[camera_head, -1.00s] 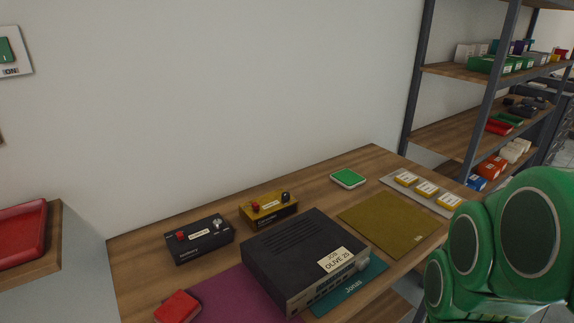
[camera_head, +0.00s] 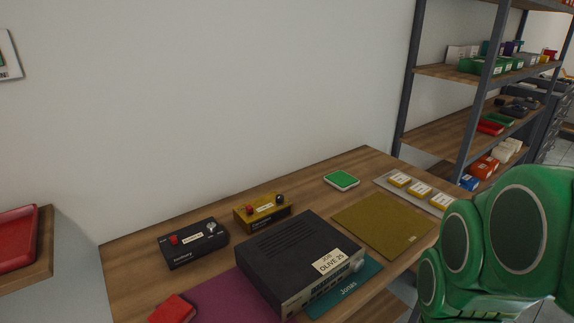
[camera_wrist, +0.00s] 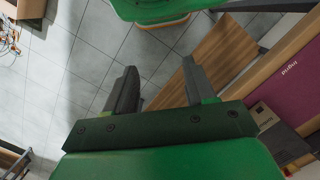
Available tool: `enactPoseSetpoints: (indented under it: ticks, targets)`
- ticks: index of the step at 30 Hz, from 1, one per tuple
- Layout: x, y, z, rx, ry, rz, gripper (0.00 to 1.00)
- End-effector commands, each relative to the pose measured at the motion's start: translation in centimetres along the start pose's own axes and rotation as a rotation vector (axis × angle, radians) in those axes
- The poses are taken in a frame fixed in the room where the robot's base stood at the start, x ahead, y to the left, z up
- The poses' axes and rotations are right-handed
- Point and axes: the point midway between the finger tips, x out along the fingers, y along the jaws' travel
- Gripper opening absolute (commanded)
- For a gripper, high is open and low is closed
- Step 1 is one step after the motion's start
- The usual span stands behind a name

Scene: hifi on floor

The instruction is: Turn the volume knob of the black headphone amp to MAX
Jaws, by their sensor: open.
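The black headphone amp (camera_head: 193,246) is a small black box on the wooden table, left of the large black hifi unit. Its top carries a red knob or button (camera_head: 174,239), a pale label and a silver knob (camera_head: 211,228). The silver knob's pointer setting is too small to read. My gripper (camera_wrist: 160,88) shows in the wrist view with its two dark fingers apart and nothing between them. It hangs over the tiled floor, away from the amp. The gripper is hidden in the head view, where my green arm fills the lower right.
A yellow box (camera_head: 263,213) with similar knobs stands just right of the amp. The large hifi unit (camera_head: 295,250) labelled "JOB OLIVE 25" sits in front. A red block (camera_head: 172,309), a purple mat (camera_head: 225,300) and an olive mat (camera_head: 383,224) lie nearby. Shelving (camera_head: 440,140) stands right.

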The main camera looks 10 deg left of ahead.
Motion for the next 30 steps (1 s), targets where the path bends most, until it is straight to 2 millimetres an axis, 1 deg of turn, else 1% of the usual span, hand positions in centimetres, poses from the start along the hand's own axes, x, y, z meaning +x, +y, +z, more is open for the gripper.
enactPoseSetpoints:
  ticks: [2,5,14,15,23,30]
  targets:
    - [-0.4,-0.1,-0.7,-0.020,0.000,0.001,0.54]
    - [-1.4,-0.5,-2.3,-0.071,0.007,0.005,0.54]
    - [-5.1,-3.0,-9.3,-0.297,0.022,0.021,0.54]
    - [-5.6,-3.4,-10.3,-0.327,0.028,0.024,0.54]
    - [-8.0,-6.7,-16.3,-0.530,0.041,0.041,0.54]
    - [-9.7,-10.7,-21.5,-0.720,0.053,0.058,0.54]
